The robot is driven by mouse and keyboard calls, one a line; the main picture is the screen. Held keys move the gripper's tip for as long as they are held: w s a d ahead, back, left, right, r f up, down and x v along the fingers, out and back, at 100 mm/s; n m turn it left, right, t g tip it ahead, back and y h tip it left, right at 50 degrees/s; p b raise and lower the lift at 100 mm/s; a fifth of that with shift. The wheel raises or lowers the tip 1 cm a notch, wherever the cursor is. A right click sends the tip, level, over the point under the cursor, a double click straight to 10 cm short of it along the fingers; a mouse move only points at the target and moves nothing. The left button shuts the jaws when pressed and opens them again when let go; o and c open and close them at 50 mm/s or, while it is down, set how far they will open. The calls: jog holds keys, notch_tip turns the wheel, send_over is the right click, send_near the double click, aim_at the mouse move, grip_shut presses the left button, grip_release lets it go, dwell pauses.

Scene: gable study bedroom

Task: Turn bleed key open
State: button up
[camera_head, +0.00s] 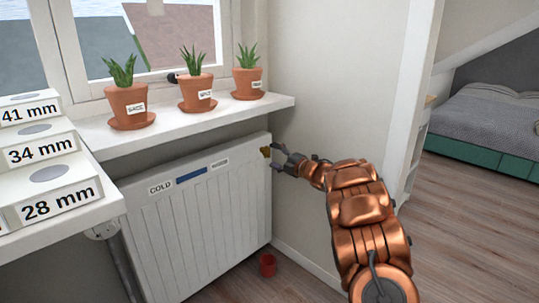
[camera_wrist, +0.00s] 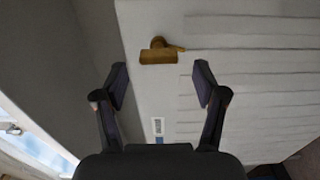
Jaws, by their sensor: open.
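A small brass bleed key (camera_head: 266,152) sits at the upper right corner of the white radiator (camera_head: 205,215). In the wrist view the brass key (camera_wrist: 158,54) shows beyond and between my fingertips, with a flat bar and a round knob. My gripper (camera_head: 280,159) is open, beside the key at the radiator's right end. In the wrist view my gripper's fingers (camera_wrist: 161,84) are spread apart, with the key ahead of the tips and nothing held.
The window sill (camera_head: 200,119) with three labelled potted plants overhangs the radiator. A red cup (camera_head: 267,264) stands on the floor below. Labelled white blocks (camera_head: 45,152) stand at the left. A bed (camera_head: 490,125) is at the far right. Floor right of my arm is clear.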

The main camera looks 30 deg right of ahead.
jog(key=v, duration=0.7)
jog(key=shift+s, duration=0.35)
